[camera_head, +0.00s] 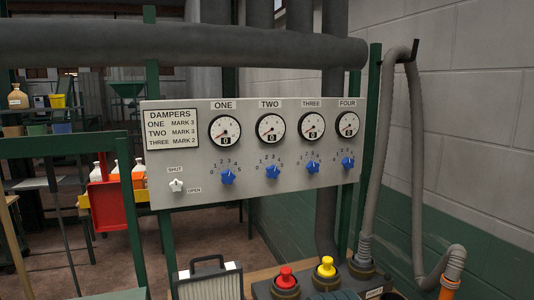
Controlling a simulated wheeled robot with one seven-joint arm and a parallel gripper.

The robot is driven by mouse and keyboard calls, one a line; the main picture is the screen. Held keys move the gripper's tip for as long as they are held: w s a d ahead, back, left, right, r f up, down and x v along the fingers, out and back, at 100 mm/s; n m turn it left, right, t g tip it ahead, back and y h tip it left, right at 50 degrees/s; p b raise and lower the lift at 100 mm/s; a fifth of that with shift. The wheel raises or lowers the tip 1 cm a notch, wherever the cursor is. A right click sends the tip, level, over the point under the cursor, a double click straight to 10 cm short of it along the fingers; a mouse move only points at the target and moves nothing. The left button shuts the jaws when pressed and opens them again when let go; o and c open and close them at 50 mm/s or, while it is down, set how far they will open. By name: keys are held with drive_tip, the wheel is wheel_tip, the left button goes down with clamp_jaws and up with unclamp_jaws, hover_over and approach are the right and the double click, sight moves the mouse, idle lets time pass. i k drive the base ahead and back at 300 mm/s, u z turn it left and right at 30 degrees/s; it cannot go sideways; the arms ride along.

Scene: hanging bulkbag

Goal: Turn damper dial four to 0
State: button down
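A grey damper panel (205,178) hangs in the middle of the view, with gauges labelled ONE, TWO, THREE and FOUR. Damper dial four (348,163) is the blue knob at the far right, below gauge four (347,124). Numbers run in an arc around it; its pointer is too small to read surely. Gauge four appears to show 0 in its window. Blue dials one (228,177), two (272,171) and three (313,167) sit to its left. My gripper is not in view.
A white SHUT/OPEN switch (176,186) and a dampers sign (172,130) are on the panel's left. Below stand a red button (286,277) and a yellow button (326,267). A grey hose (417,150) hangs at the right, near the block wall (480,100). A thick pipe (180,45) crosses above.

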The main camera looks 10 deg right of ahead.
sight(348, 162)
drive_tip(key=k, duration=1.15)
drive_tip(key=z, duration=1.25)
drive_tip(key=i, duration=1.25)
drive_tip(key=u, duration=0.65)
drive_tip(key=i, duration=0.45)
drive_tip(key=u, duration=0.5)
